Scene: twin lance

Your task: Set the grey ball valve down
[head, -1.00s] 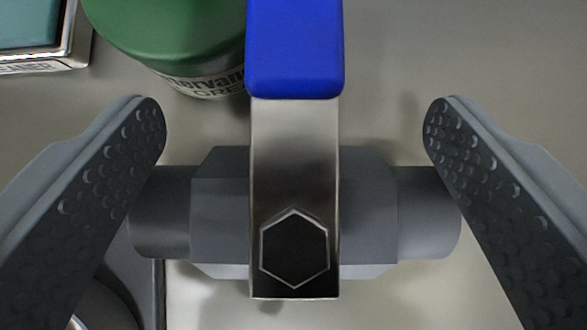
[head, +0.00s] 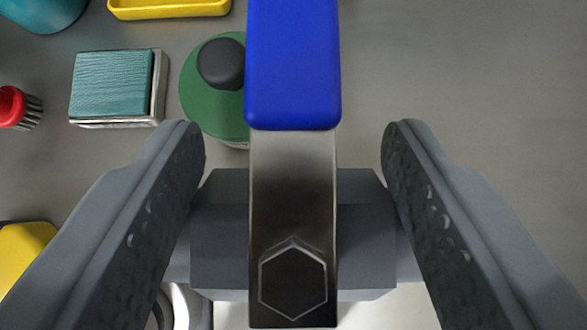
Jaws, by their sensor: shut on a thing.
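The grey ball valve (head: 220,240) is in the lower middle of the head view. Its metal lever (head: 292,190) has a blue grip (head: 293,65) that points to the top of the picture. My gripper (head: 293,165) is shut on the valve, with one dark studded finger at each side of the grey body. The fingers hide the two ends of the body. The valve is held up above the surface, and things below look small.
A green container with a dark knob (head: 220,64) stands partly behind the blue grip. A teal-topped box (head: 112,84), a red brush (head: 14,106), a yellow tray (head: 168,8) and a yellow object (head: 24,252) lie to the left. The grey surface (head: 470,80) at right is clear.

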